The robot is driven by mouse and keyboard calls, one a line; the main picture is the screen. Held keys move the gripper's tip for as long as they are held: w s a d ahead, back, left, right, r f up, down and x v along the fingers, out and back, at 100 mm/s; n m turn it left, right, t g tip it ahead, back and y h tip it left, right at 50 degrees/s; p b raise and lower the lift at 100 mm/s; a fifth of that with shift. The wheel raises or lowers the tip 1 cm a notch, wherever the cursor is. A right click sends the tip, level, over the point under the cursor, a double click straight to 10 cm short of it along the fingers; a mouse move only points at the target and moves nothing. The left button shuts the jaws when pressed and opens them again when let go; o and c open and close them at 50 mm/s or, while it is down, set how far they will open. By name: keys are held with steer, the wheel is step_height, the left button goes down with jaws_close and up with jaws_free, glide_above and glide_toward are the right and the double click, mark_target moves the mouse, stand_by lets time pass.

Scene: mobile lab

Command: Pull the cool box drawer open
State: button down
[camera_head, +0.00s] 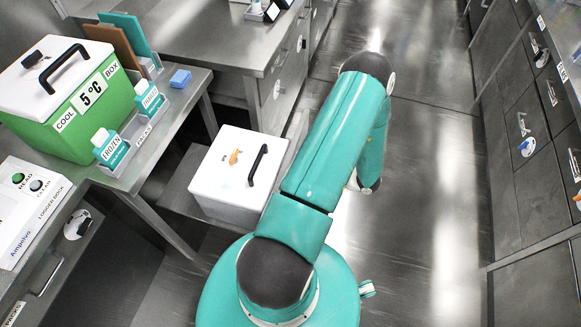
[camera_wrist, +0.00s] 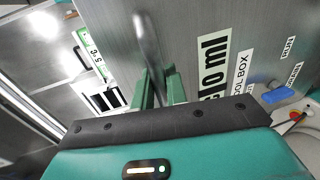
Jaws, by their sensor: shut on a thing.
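In the wrist view a grey metal front (camera_wrist: 195,35) fills the middle and right. It bears a large label ending in "0 ml" (camera_wrist: 213,65) and a smaller label reading "OL BOX" (camera_wrist: 241,72), its start cut off. A metal bar handle (camera_wrist: 147,40) stands out from this front. My gripper (camera_wrist: 155,88) has its green fingers shut on the handle. I cannot tell whether the drawer is open at all. In the head view my gripper is hidden behind my arm. The green cool box (camera_head: 95,110) with a white lid stands on the left bench.
A white lidded box (camera_head: 225,175) stands low beside my arm. A blue knob (camera_wrist: 280,94) sits right of the handle in the wrist view, near a "RUN" label. Drawer cabinets (camera_head: 530,150) line the right side. The aisle floor (camera_head: 430,170) between is clear.

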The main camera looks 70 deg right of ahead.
steer(key=shift+f+v, duration=0.25)
steer(key=shift+v, duration=0.85)
steer(key=shift+f+v, duration=0.2)
steer(key=shift+v, duration=0.9)
steer(key=c, duration=1.5)
jaws_free()
steer(key=v, duration=1.4)
